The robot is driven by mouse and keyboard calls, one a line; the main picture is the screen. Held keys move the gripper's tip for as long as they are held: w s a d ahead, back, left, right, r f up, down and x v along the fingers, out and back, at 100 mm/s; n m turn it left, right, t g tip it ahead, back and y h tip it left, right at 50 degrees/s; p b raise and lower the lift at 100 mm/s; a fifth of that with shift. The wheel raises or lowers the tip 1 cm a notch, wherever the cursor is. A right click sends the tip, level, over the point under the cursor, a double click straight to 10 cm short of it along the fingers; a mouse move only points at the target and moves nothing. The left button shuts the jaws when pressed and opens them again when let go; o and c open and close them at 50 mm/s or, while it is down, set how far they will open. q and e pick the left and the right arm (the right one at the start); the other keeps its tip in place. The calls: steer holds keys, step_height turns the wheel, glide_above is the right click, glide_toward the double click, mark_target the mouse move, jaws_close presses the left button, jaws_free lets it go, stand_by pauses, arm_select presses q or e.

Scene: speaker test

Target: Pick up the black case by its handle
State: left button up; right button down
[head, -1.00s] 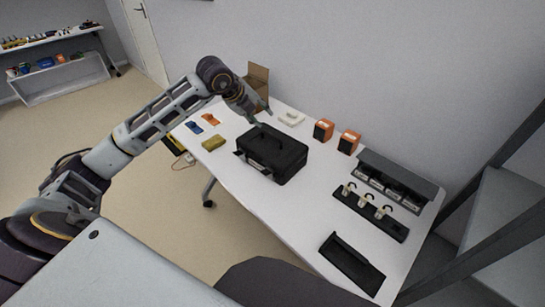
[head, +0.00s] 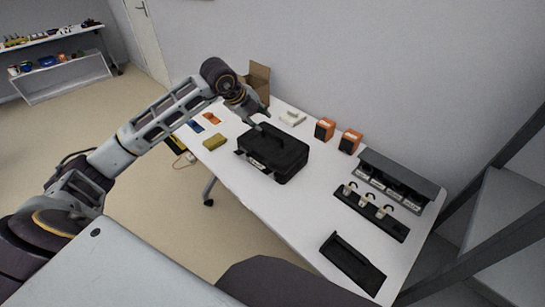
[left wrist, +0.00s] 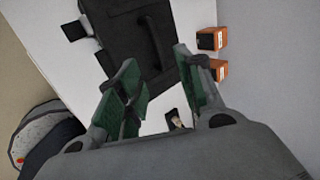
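The black case (head: 283,158) lies flat on the white table, with its dark handle on the top face. In the left wrist view the case (left wrist: 120,30) fills the upper middle, and its handle (left wrist: 153,38) runs up and down just beyond my fingertips. My left gripper (head: 262,121) is above the far left edge of the case. In the left wrist view its green-padded fingers (left wrist: 157,58) are spread, with nothing between them. They look apart from the handle. My right gripper is not in view.
Two orange-and-black boxes (head: 325,129) stand behind the case. A yellow block (head: 215,141) lies left of it. A dark rack (head: 370,214) with small pale items and a black tray (head: 352,262) are at the right. An open cardboard box (head: 259,80) stands behind my arm.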

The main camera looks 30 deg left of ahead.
arm_select(q)
glide_toward(273, 134)
steer(key=x, duration=0.4)
steer(key=shift+w+a, duration=0.1)
steer(key=shift+w, duration=0.15)
steer(key=shift+s+x, duration=0.2)
steer(key=shift+x, duration=2.4)
steer(key=shift+s+f, duration=0.1)
steer(key=shift+f, duration=0.05)
jaws_close()
steer(key=shift+r, duration=0.2)
